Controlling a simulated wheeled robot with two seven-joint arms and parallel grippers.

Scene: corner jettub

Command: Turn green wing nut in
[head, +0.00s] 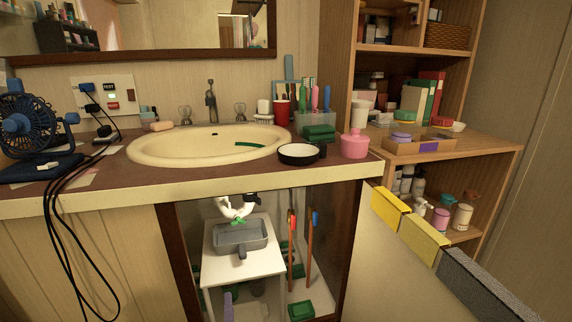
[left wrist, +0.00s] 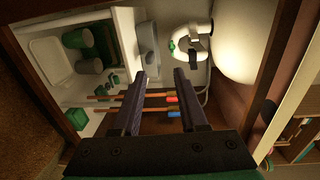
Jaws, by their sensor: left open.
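The green wing nut (head: 238,221) is on the white drain pipe (head: 232,208) under the sink, inside the open cabinet. It also shows small in the left wrist view (left wrist: 172,46), beside the white pipe (left wrist: 192,30). My left gripper (left wrist: 161,74) is open and empty. Its dark fingers point into the cabinet, with the wing nut beyond their tips and apart from them. My right gripper is in neither view.
A white stand with a grey tray (head: 241,236) sits below the pipe. Tools with orange handles (head: 309,245) stand to its right. Dark cabinet posts (head: 348,240) frame the opening. Yellow boxes (head: 390,208) stand at the right.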

